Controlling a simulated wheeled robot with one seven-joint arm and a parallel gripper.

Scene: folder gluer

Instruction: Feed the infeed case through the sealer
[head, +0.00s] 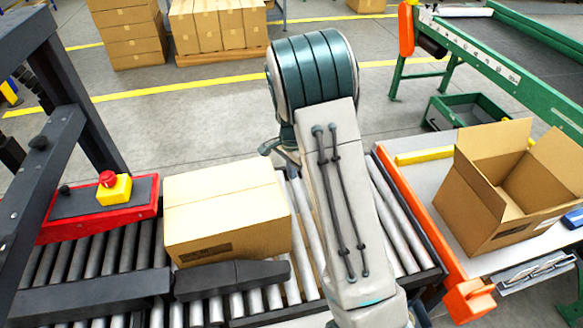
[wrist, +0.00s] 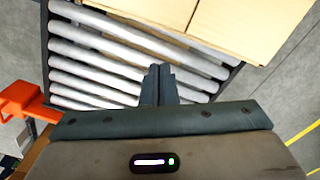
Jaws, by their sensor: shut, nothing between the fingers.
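The closed brown infeed case (head: 222,210) lies on the roller conveyor (head: 300,215), in front of the dark sealer frame (head: 75,115) at the left. In the wrist view the case (wrist: 235,22) shows at the top, past my fingertips. My gripper (wrist: 158,72) is shut and empty above the rollers, on the right side of the case. A gap seems to separate the fingertips from the case; contact cannot be made out. In the head view my arm hides most of the gripper.
A red emergency button (head: 107,178) on a yellow box sits beside the sealer. A dark guide bar (head: 232,279) lies along the conveyor's near side. An open carton (head: 500,190) stands on the table at the right, behind an orange rail (head: 420,220). Stacked cartons (head: 222,25) stand at the back.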

